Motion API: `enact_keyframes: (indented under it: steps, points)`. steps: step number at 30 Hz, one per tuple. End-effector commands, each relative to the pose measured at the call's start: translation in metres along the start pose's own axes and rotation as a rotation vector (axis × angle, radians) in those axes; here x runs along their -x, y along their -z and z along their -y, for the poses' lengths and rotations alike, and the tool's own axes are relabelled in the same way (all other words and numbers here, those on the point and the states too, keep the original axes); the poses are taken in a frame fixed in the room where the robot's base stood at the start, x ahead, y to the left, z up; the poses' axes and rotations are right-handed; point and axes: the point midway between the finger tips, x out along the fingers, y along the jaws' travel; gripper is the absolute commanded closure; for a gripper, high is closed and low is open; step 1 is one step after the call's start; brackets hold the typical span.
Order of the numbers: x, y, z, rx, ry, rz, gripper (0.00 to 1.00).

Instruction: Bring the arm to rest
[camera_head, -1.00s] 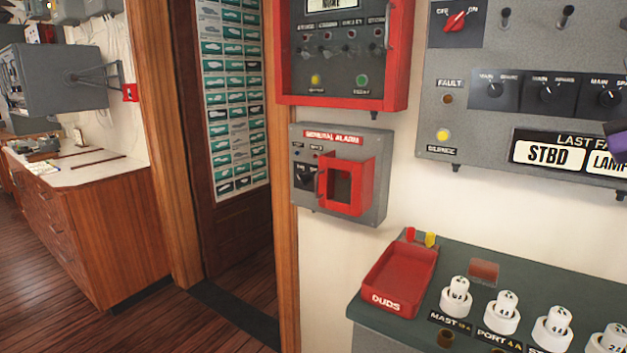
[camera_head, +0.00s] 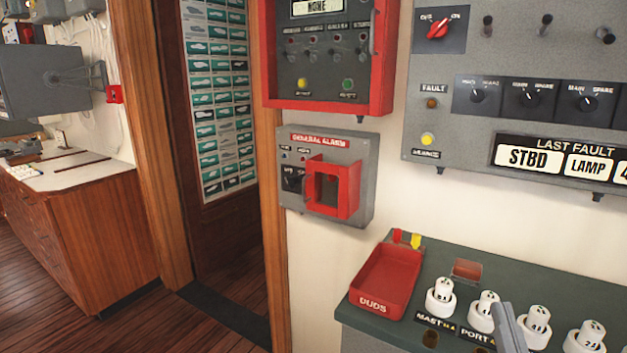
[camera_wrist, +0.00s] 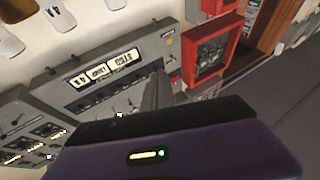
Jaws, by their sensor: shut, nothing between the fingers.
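My gripper (camera_wrist: 157,88) shows in the wrist view as two dark fingers close together, with nothing between them. Behind them is the dark, purple-toned wrist housing with a small lit indicator. The fingers overlap the grey fault panel (camera_wrist: 95,92) in that picture, which appears upside down; I cannot tell the distance. In the head view a narrow grey piece (camera_head: 509,328), probably part of my arm or gripper, rises from the bottom edge in front of the lamp console. The rest of my arm is out of sight there.
The green-topped console (camera_head: 540,278) holds a red DUDS tray (camera_head: 386,281) and several white lamps. The General Alarm box (camera_head: 326,178) and a red-framed panel (camera_head: 384,60) are on the wall. A doorway and open wooden floor (camera_head: 130,325) lie left.

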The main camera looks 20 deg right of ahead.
Motion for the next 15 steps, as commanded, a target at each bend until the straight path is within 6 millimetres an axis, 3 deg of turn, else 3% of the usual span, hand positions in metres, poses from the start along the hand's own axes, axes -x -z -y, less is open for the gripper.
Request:
enact_keyframes:
  steps: [1,6,15]
  points:
    - [0.021,-0.006,0.01,-0.022,0.023,0.04,1.0]
    - [0.085,-0.018,0.036,-0.086,0.095,0.157,1.0]
    - [0.2,-0.021,0.062,-0.129,0.248,0.393,1.0]
